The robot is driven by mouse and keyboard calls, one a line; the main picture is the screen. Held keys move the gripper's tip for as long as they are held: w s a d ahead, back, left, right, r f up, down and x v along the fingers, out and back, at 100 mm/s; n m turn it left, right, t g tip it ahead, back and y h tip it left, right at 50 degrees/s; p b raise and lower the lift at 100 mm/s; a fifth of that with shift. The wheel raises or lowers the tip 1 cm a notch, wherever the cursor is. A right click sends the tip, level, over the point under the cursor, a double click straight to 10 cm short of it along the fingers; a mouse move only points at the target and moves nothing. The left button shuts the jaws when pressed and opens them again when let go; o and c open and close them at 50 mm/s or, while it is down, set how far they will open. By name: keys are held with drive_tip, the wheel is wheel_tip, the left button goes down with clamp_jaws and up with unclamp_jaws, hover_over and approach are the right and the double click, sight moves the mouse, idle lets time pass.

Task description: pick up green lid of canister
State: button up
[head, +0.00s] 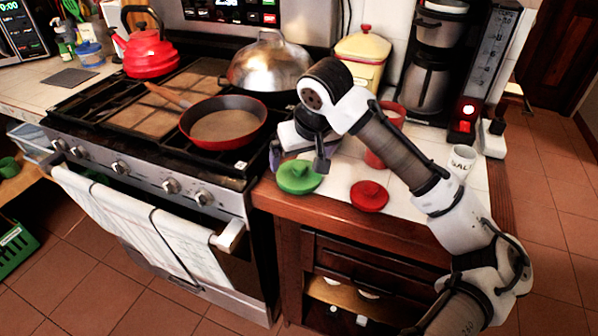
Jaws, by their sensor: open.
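The green lid (299,178) lies flat on the white tiled counter near its front left corner, beside the stove. It is round with a raised knob on top. I cannot tell whether the fingers touch the lid. A red canister (395,112) stands behind my arm and is partly hidden by it.
A red lid (369,196) lies right of the green one. A white mug (461,162) stands farther right. A yellow canister (362,50) and a coffee maker (430,75) are behind. The stove holds a red pan (224,122) and a domed metal lid (268,66).

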sight(299, 166)
drive_tip(key=p+x, duration=0.1)
drive_tip(key=x, duration=0.4)
drive_tip(key=shift+w, duration=0.1)
drive_tip(key=shift+c, duration=0.4)
drive_tip(key=c, duration=0.6)
drive_tip(key=shift+r, duration=0.1)
